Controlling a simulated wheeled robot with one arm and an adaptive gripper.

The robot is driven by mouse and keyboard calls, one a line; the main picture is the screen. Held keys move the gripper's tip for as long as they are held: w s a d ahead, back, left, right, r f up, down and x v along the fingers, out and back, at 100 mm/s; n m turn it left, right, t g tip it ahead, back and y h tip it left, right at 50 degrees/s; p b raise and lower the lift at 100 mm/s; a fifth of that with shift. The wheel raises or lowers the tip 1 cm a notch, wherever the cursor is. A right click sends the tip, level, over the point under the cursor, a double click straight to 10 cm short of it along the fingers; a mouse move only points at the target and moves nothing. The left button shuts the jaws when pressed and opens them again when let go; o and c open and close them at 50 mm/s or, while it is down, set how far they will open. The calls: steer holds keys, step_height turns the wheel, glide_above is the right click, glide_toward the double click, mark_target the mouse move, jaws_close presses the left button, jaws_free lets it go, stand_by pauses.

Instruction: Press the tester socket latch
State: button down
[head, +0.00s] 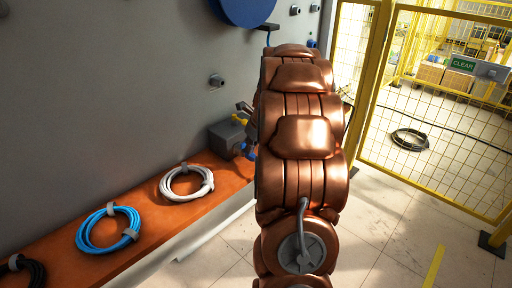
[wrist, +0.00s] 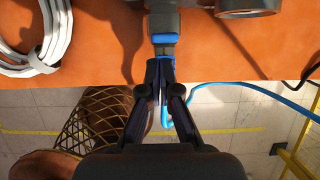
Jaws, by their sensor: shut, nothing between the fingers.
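The tester socket appears to be the grey box (head: 228,137) with a blue end at the bench's far end, partly hidden by my arm in the head view. In the wrist view, a grey fitting (wrist: 162,20) with a blue collar (wrist: 164,41) projects over the bench edge. I cannot tell which part is the latch. My gripper (wrist: 160,65) is shut and empty, its fingertips just below the blue collar in the picture. I cannot tell whether they touch it.
The orange bench (head: 150,218) runs along a grey wall. It carries a white cable coil (head: 187,183) and a blue cable coil (head: 108,229). A yellow fence (head: 430,120) stands at right.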

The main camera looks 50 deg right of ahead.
steer(key=shift+w, duration=0.65)
